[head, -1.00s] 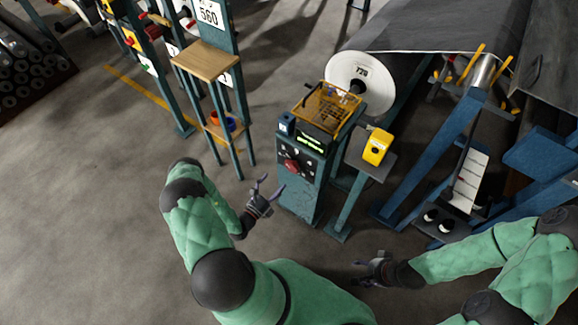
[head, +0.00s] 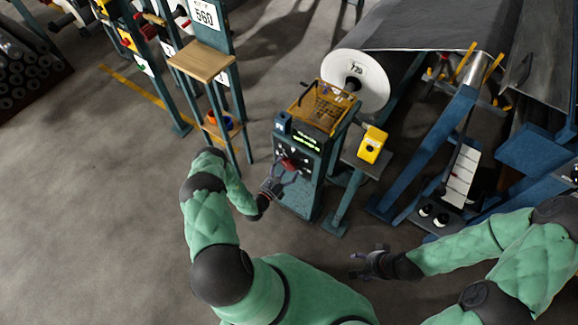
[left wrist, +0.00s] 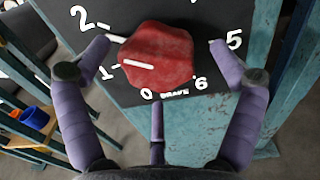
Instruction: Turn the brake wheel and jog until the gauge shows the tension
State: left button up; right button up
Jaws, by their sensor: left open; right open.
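The red brake wheel (head: 290,164) is on the front of the teal control post (head: 300,192). In the left wrist view the brake wheel (left wrist: 158,60) fills the upper middle; its white pointer line lies near the 1 on the dial, with 0, 2, 5 and 6 also readable. My left gripper (head: 277,180) is open, its purple fingers (left wrist: 160,75) spread to both sides of the wheel with gaps showing. A lit green display (head: 307,140) sits above the wheel, too small to read. My right gripper (head: 362,264) is open and empty, low over the floor.
A white roll end marked 720 (head: 352,80) is behind. A stand with a wooden shelf (head: 202,61) is left.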

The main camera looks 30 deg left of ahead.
pick_arm(q)
jog(key=shift+w, duration=1.25)
jog(key=shift+d, duration=0.1)
jog(key=c, duration=1.1)
jog(key=shift+f+n+b, duration=0.1)
jog(key=shift+n+b, duration=0.3)
jog(key=shift+b, duration=0.05)
jog(key=shift+c, duration=0.2)
jog(key=shift+s+d, duration=0.1)
jog(key=o, duration=1.1)
